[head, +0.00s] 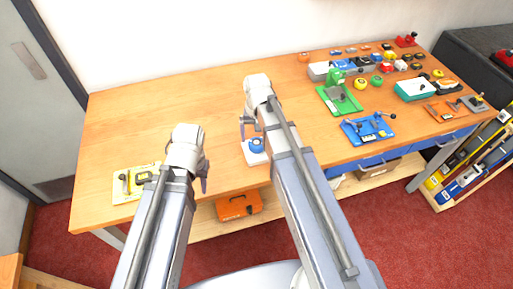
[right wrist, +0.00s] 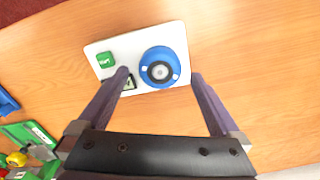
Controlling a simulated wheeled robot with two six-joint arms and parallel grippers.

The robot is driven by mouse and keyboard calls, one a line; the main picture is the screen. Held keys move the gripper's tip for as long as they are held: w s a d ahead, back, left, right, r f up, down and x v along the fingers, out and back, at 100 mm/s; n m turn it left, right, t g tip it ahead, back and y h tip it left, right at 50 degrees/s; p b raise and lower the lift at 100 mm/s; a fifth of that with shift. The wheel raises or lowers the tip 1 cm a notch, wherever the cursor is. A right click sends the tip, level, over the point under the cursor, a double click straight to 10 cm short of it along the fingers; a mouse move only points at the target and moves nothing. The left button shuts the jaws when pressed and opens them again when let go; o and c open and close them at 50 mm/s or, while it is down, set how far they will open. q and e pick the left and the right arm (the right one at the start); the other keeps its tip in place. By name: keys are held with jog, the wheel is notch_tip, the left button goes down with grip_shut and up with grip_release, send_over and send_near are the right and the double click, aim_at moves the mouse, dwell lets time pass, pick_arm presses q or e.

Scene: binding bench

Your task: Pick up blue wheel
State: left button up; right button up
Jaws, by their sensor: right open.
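The blue wheel (right wrist: 160,68) has a grey hub and sits on a white plate (right wrist: 108,50), beside a green square marked START (right wrist: 106,60). In the head view the wheel (head: 257,145) shows at the middle of the bench, partly hidden by my right arm. My right gripper (right wrist: 160,77) is open and empty. Its two fingers stand on either side of the wheel, apart from it, the left fingertip over the plate. My left gripper (head: 204,184) is over the front left of the bench, and its jaws are mostly hidden.
A green fixture (head: 339,98), a blue fixture (head: 367,128) and several small items crowd the right side. An orange case (head: 238,206) sits below.

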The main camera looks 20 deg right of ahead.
aim_at(257, 142)
notch_tip(257, 142, down, 3)
jog(key=shift+f+b, duration=0.15)
jog(key=shift+b, duration=1.05)
jog(key=c, duration=1.4)
notch_tip(257, 142, up, 10)
jog(key=p, duration=1)
